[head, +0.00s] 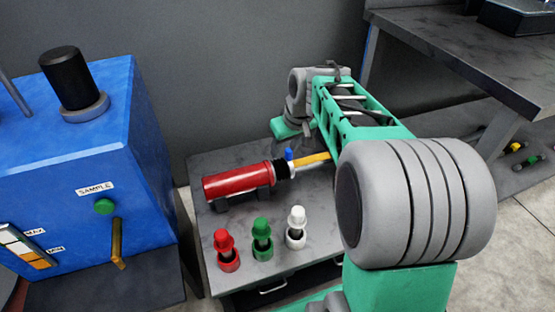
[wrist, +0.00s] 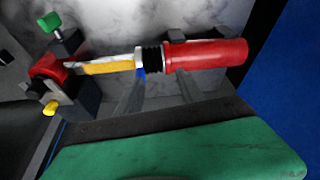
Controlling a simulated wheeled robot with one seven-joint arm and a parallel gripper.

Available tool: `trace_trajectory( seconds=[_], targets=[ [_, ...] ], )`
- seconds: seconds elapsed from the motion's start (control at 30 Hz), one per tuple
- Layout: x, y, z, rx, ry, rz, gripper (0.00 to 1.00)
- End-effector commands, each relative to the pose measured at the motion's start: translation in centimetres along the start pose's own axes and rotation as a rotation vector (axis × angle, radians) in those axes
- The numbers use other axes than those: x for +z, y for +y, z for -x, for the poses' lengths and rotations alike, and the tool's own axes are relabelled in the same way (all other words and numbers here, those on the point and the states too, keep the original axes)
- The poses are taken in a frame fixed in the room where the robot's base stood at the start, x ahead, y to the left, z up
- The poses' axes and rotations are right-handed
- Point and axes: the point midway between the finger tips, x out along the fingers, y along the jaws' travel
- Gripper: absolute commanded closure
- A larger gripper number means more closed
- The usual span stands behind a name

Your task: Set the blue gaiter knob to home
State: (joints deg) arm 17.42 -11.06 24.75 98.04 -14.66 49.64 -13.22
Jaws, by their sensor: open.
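The blue knob (head: 289,155) stands up beside a black ribbed gaiter (head: 281,170) at the right end of a red cylinder (head: 238,182). A yellow rod (head: 314,159) runs on to the right, partly behind my arm. In the wrist view the small blue knob (wrist: 141,72) shows just below the gaiter (wrist: 151,58), between the red cylinder (wrist: 205,54) and the yellow rod (wrist: 108,68). My gripper (wrist: 161,80) is open and empty. Its left finger ends close to the blue knob and its right finger ends by the red cylinder; I cannot tell whether either touches.
A blue machine (head: 75,160) with a yellow lever (head: 117,243) stands at left. In the wrist view, green (wrist: 50,22) and yellow (wrist: 50,108) knobs flank the rod's left end.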

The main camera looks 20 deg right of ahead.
Motion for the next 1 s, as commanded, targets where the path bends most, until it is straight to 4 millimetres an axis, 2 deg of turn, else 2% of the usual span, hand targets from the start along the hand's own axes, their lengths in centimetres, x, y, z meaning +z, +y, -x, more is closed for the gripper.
trace_trajectory(
  seconds=[0.03,0.2,0.4,0.57,0.8,0.93,1.0],
  targets=[
    [0.4,-0.9,1.0,0.000,-0.006,-0.004,0.55],
    [2.7,-3.6,2.6,0.004,-0.035,-0.032,0.55],
    [5.2,-5.8,3.8,0.011,-0.061,-0.058,0.55],
    [6.0,-6.3,4.0,0.014,-0.069,-0.067,0.55],
    [6.0,-6.3,4.0,0.014,-0.070,-0.068,0.55],
    [5.7,-6.1,5.1,0.013,-0.080,-0.074,0.55],
    [6.5,-6.0,4.3,-0.004,-0.147,-0.089,0.55]
  ],
)
